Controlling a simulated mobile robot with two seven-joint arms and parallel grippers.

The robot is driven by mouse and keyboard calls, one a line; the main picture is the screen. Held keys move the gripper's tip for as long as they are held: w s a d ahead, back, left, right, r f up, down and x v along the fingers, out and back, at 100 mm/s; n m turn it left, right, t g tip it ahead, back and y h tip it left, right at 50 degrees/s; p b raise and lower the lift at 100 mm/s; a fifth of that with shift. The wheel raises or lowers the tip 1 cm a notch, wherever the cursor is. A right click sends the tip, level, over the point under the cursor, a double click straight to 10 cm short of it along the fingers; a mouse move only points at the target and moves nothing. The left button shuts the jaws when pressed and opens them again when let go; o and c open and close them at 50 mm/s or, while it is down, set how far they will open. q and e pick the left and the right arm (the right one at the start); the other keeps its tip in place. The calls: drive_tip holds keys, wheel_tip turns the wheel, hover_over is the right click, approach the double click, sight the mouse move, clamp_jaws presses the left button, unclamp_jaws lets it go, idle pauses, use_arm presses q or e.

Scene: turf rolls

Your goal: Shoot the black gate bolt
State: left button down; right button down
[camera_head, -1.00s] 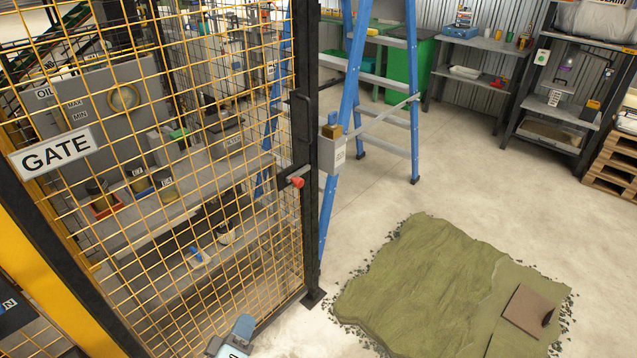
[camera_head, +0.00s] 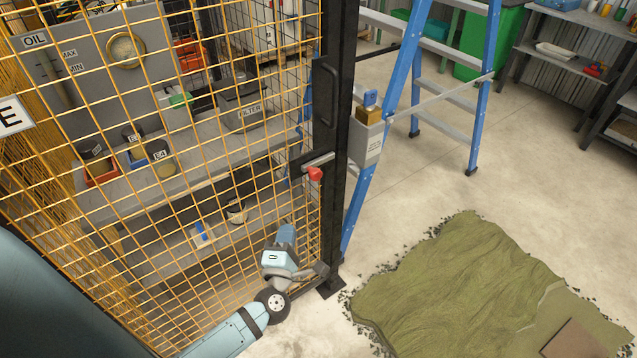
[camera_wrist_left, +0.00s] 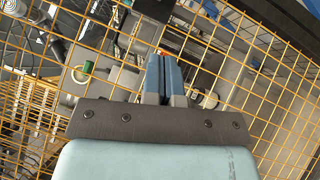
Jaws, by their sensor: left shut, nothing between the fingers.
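The gate is yellow mesh (camera_head: 215,130) in a black frame. At its right edge, beside the dark post (camera_head: 340,120), is the bolt (camera_head: 318,160), a short greyish bar on a black mount with a red knob (camera_head: 315,174) hanging at its end. I cannot tell how far the bar reaches into the post. My left gripper (camera_head: 287,232) is below and left of the knob, apart from it, in front of the mesh. In the left wrist view its two blue fingers (camera_wrist_left: 165,78) are together and empty, with mesh behind them. I cannot make out the bolt there.
A grey box with a padlock (camera_head: 369,110) hangs right of the post, by a blue stepladder (camera_head: 400,100). A dark handle (camera_head: 325,95) sits above the bolt. Turf (camera_head: 470,285) lies on the floor at right. Shelves stand behind the mesh.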

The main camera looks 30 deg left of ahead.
use_arm(q)
drive_tip(key=w+d+p+x, duration=0.1)
drive_tip(key=d+p+x, duration=0.1)
drive_tip(key=x, duration=1)
drive_tip(key=shift+w+d+r, duration=0.2)
drive_tip(key=shift+w+r, duration=0.1)
drive_tip(key=shift+r, duration=0.15)
use_arm(e)
drive_tip(key=shift+s+d+r, duration=0.1)
drive_tip(key=shift+s+r, duration=0.2)
drive_tip(key=shift+r, duration=0.3)
use_arm(q)
drive_tip(key=w, duration=0.1)
drive_tip(key=w+d, duration=0.1)
drive_tip(key=w, duration=0.1)
drive_tip(key=w+d, duration=0.1)
drive_tip(key=shift+w+r+b, duration=0.15)
drive_tip(key=shift+w+b, duration=0.15)
drive_tip(key=shift+b, duration=0.05)
use_arm(e)
drive_tip(key=shift+f, duration=0.1)
